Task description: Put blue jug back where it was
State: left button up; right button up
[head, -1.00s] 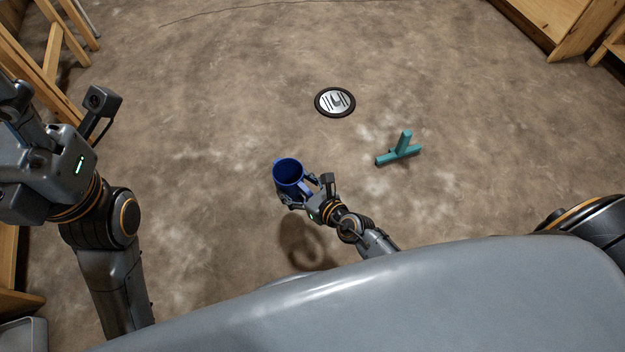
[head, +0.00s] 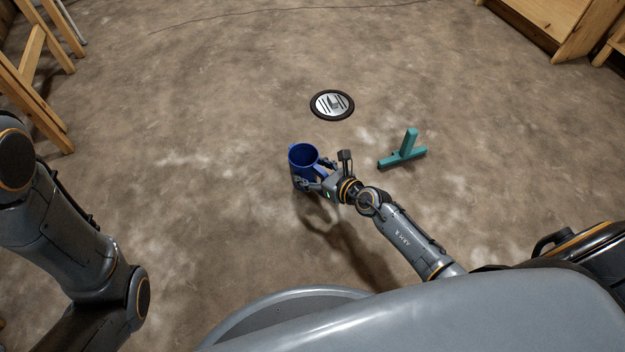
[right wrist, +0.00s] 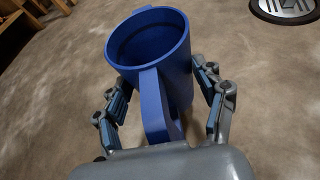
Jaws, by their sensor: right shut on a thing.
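The blue jug (head: 303,158) is an open-topped cylinder with a handle, upright in the middle of the head view. My right gripper (head: 309,177) is shut on it, and its shadow falls apart from it on the floor, so it looks held above the ground. In the right wrist view the jug (right wrist: 165,50) stands between the two fingers, with its handle (right wrist: 154,105) towards my palm and its inside empty. My left arm shows at the left edge of the head view, but its gripper is out of the picture.
A round black-rimmed plate with a striped emblem (head: 332,105) lies on the floor beyond the jug. A teal three-armed object (head: 404,152) lies to the right. Wooden furniture (head: 33,80) stands at the left, and more (head: 560,22) at the upper right.

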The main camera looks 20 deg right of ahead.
aim_at(315, 178)
jog(key=shift+w+d+f+b, duration=0.15)
jog(key=shift+f+b, duration=0.1)
jog(key=shift+b, duration=0.05)
notch_tip(315, 178, down, 4)
jog(key=b, duration=0.3)
jog(key=shift+w+d+r, duration=0.15)
jog(key=shift+r, duration=0.25)
jog(key=o, duration=1.7)
jog(key=shift+f, duration=0.2)
